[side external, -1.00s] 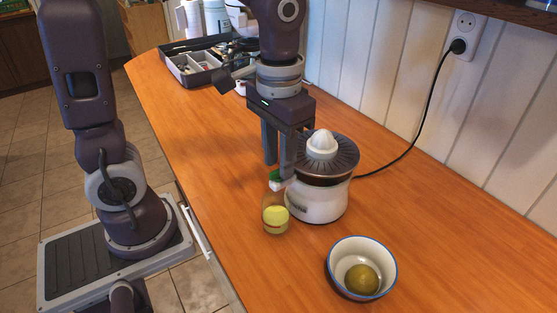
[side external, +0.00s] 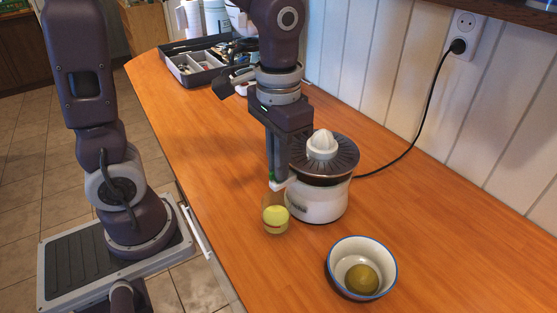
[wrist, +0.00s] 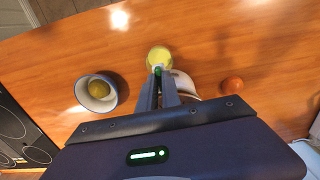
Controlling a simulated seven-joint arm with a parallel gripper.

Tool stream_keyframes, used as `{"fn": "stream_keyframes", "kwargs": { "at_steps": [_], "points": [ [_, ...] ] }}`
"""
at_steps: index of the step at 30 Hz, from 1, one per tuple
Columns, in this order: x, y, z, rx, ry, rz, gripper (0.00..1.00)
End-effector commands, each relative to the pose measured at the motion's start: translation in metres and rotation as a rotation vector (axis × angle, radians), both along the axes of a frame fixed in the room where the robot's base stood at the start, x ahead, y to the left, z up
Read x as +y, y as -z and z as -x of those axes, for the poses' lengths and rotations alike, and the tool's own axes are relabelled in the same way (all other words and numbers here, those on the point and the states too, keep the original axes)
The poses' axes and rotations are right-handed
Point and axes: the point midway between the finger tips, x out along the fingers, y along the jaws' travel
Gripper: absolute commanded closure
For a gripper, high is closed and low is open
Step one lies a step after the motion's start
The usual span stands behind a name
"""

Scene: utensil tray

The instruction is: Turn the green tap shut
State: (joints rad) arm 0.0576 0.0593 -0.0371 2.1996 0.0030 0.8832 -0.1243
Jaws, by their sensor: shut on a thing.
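The white juicer (side external: 322,205) with a dark top and a ribbed cone stands upright on the wooden counter. Its green tap (side external: 271,177) sits on the spout at its left side, mostly hidden by my fingers. In the wrist view the green tap (wrist: 158,71) shows between my fingertips. My gripper (side external: 278,181) points down and is shut on the tap; its fingers also show in the wrist view (wrist: 158,78). A glass (side external: 275,226) with yellow juice stands below the spout, and it appears just beyond the fingertips in the wrist view (wrist: 159,56).
A blue-rimmed white bowl (side external: 333,262) holding a green-yellow fruit (side external: 362,279) stands at the front right. A grey utensil tray (side external: 182,74) lies at the back. A black cord (side external: 424,118) runs to the wall socket. An orange round thing (wrist: 232,85) shows in the wrist view.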

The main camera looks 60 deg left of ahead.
Motion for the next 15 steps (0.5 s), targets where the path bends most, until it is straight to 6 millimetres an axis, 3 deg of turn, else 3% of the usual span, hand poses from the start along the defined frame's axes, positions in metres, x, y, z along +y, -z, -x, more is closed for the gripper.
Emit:
{"fn": "stream_keyframes", "kwargs": {
  "at_steps": [15],
  "points": [
    [-0.0002,-0.0005,-0.0002,-0.001,0.434,0.0,1.0]
  ]
}}
